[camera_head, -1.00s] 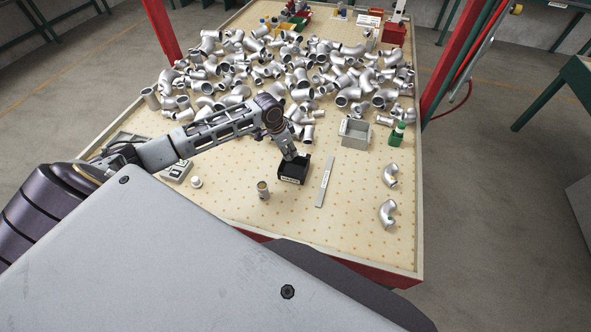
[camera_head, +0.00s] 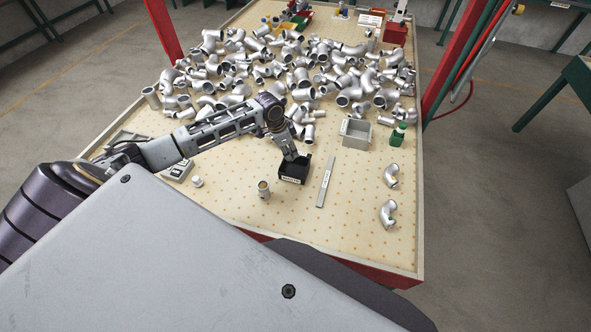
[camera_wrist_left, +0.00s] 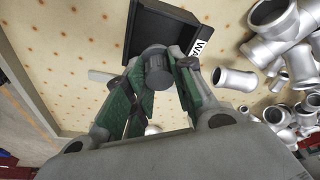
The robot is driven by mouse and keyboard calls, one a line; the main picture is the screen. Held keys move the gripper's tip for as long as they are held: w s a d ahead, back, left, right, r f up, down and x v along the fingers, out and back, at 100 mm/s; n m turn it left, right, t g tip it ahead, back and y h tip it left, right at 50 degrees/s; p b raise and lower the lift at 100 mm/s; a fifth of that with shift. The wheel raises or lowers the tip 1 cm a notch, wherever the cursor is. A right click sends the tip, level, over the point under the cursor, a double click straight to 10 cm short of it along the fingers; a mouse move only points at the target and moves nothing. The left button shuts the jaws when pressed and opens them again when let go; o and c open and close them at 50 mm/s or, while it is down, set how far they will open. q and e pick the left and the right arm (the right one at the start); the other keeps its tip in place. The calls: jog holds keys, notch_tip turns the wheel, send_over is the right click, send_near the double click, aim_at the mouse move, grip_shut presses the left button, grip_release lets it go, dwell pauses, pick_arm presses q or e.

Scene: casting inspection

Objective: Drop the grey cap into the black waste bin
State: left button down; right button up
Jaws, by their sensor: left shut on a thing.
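The grey cap (camera_wrist_left: 158,72) is a small dark grey cylinder, held between the fingertips of my left gripper (camera_wrist_left: 155,78). The black waste bin (camera_head: 292,178) is a small open box with a white label on its front, on the perforated table top. In the wrist view the bin (camera_wrist_left: 128,30) lies just beyond the cap, which overlaps its edge in the picture. In the head view my left gripper (camera_head: 293,156) is over the back part of the bin, and the cap is hidden there. I cannot tell the exact height of the cap above the rim. My right gripper is not in view.
A steel rule (camera_head: 326,182) lies right of the bin, and an upright metal fitting (camera_head: 263,189) stands front left of it. A grey box (camera_head: 355,132) is at the back right. Many pipe castings (camera_head: 300,78) cover the table behind. The front of the table is mostly clear.

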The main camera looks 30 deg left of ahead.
pick_arm(q)
jog(key=shift+f, duration=0.9)
jog(key=shift+f+b, duration=1.85)
jog(key=shift+b, duration=0.2)
jog(key=c, duration=1.1)
grip_release()
jog(key=shift+r, duration=0.15)
jog(key=shift+v, duration=5.9)
